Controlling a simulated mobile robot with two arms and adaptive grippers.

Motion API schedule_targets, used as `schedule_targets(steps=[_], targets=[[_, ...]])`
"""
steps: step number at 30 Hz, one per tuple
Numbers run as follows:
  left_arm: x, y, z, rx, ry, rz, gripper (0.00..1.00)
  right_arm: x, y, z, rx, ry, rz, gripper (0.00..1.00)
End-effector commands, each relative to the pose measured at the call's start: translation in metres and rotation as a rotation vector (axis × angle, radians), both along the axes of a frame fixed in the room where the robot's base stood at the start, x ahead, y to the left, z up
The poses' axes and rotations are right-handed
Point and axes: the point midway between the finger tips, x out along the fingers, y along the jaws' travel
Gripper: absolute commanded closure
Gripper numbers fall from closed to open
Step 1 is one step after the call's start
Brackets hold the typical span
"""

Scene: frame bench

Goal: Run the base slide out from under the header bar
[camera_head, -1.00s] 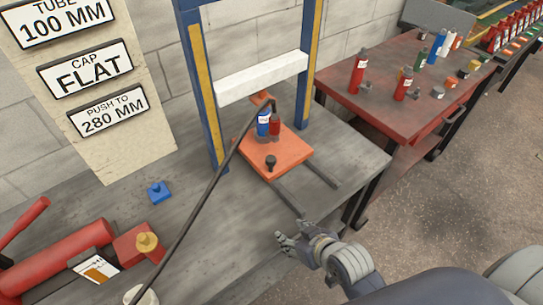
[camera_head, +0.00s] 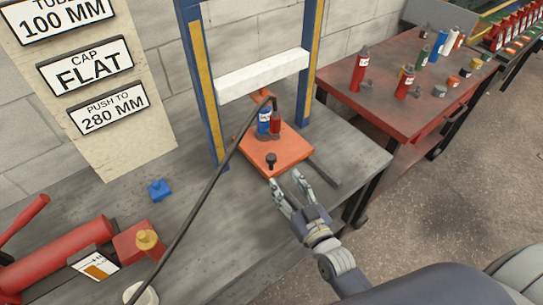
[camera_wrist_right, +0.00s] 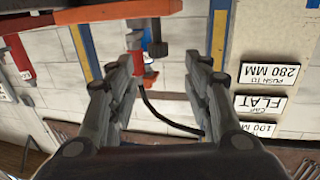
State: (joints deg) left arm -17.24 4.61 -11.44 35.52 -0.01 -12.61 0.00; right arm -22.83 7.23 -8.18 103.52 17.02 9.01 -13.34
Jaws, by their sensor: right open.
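The base slide (camera_head: 285,153) is an orange plate on dark rails on the bench, partly beneath the white header bar (camera_head: 262,76) of the blue frame. A black knob (camera_head: 271,160) stands near its front edge. A blue cylinder (camera_head: 263,122) and a red cylinder (camera_head: 275,122) stand on the slide behind the knob. My right gripper (camera_head: 287,180) is open and empty, just in front of the slide, fingers towards the knob. In the right wrist view, the knob (camera_wrist_right: 158,47) shows between and beyond the open fingers, apart from them. My left gripper is out of view.
A dark hose (camera_head: 205,190) arches across the bench to the red cylinder. A blue block (camera_head: 159,189) and a red pump unit (camera_head: 60,258) lie to the left. A red side table (camera_head: 400,108) with bottles stands at right. The bench in front of the slide is mostly clear.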

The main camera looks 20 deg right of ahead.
Motion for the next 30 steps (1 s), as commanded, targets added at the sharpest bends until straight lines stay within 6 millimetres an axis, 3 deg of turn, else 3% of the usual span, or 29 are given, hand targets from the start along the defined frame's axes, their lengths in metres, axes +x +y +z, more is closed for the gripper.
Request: schedule_targets(steps=[8,21,30], targets=[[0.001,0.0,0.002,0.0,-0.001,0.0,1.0,0.017,0.0,0.004,0.003,-0.027,-0.01,0.54],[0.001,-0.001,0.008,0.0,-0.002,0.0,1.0,0.088,0.008,0.003,0.003,-0.025,-0.009,0.54],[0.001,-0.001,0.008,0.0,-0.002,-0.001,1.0,0.107,0.011,0.002,0.003,-0.023,-0.009,0.54]])
